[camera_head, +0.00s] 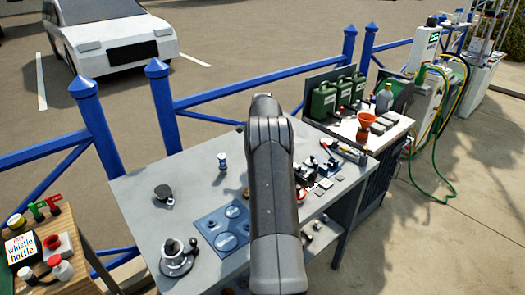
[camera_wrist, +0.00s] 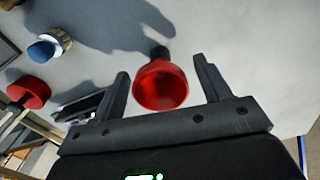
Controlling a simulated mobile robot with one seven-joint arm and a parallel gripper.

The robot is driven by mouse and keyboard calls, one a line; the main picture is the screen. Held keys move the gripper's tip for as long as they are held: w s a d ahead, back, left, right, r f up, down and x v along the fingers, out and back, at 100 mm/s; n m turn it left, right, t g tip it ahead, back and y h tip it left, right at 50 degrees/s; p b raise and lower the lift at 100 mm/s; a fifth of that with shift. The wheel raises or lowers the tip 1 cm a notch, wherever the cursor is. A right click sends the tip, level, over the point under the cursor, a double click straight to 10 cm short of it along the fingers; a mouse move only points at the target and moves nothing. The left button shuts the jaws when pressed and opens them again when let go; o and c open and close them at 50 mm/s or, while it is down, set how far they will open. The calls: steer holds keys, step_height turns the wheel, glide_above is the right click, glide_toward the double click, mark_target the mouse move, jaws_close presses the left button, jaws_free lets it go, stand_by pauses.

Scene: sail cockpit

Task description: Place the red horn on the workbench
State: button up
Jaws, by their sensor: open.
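In the wrist view the red horn (camera_wrist: 163,82) shows its round flared mouth toward the camera, with a dark bulb end beyond it. It is between the two spread fingers of my gripper (camera_wrist: 161,68), with a visible gap on each side. My gripper is open. A pale grey surface lies behind the horn; I cannot tell whether the horn touches it. In the head view the grey workbench (camera_head: 140,190) fills the middle. My arm crosses in front of it and hides my gripper there. I cannot pick out the horn in that view.
In the wrist view a red round item (camera_wrist: 30,92) and a blue-and-white item (camera_wrist: 46,48) sit at left. In the head view a blue mat (camera_head: 205,222) lies on the workbench.

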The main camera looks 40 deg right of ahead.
steer(key=shift+r, duration=0.15)
step_height(320, 180, up, 12)
steer(key=s+a+r+n+t, duration=0.25)
steer(key=a+r+n, duration=0.25)
steer(key=a+r, duration=0.85)
steer(key=s+a+r+n, duration=0.25)
steer(key=s+a, duration=0.25)
steer(key=a, duration=0.3)
steer(key=s+a+r+n, duration=0.1)
steer(key=s+a+n, duration=0.25)
steer(key=a, duration=0.45)
steer(key=s+a+f+n+t, duration=0.1)
steer(key=s+a+f+n, duration=0.2)
steer(key=s+a, duration=0.2)
steer(key=s+a+f+n+t, duration=0.1)
steer(key=s+a+f+n, duration=0.2)
steer(key=s, duration=0.8)
steer(key=s+a+f+n+t, duration=0.1)
steer(key=s+a+f+n, duration=0.1)
steer(key=s+a, duration=0.6)
steer(key=shift+s+f+n, duration=0.4)
steer(key=shift+s+f, duration=0.1)
steer(key=shift+f, duration=0.05)
